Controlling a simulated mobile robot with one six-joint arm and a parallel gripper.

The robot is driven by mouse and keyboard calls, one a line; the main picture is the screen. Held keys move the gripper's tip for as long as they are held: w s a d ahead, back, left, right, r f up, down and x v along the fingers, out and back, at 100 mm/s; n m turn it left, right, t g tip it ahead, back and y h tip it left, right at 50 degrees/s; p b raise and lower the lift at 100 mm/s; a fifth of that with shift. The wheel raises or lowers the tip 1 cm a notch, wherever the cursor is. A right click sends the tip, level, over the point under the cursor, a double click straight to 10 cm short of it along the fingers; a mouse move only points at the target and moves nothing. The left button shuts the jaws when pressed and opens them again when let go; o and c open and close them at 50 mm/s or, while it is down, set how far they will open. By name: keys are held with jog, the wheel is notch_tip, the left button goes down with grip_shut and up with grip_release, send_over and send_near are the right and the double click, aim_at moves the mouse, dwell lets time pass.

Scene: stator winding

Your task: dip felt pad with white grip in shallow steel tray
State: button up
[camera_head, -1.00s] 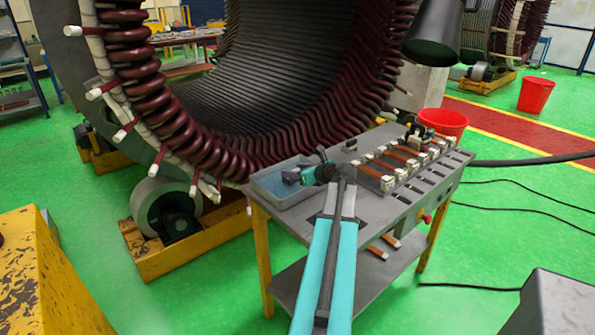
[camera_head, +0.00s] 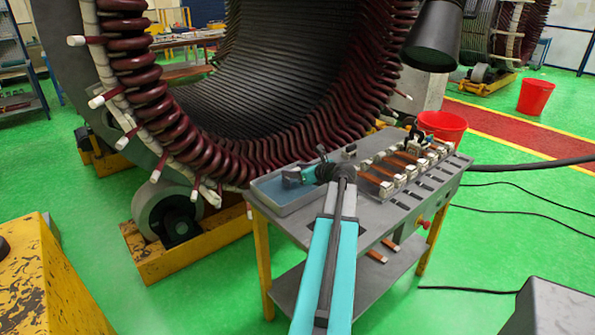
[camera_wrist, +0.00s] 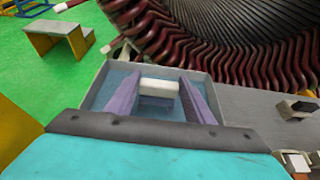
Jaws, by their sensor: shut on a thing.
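The shallow steel tray (camera_head: 256,192) sits at the left end of the grey work table, with blue liquid inside. It also shows in the wrist view (camera_wrist: 96,88), below my gripper. My gripper (camera_wrist: 160,90) is shut on the white grip (camera_wrist: 158,87) of the felt pad, one finger on each side, over the tray. In the head view my gripper (camera_head: 293,177) is over the tray and hides the pad.
The large stator (camera_head: 150,90) with dark red coils stands close behind the table (camera_head: 385,215). A row of copper-coloured bars in white blocks (camera_head: 400,160) lies right of the tray. A small dark block (camera_head: 349,151) stands at the table's back edge.

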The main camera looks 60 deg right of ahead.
notch_tip(320, 180, up, 8)
jog(key=p, duration=0.6)
dwell(0.4)
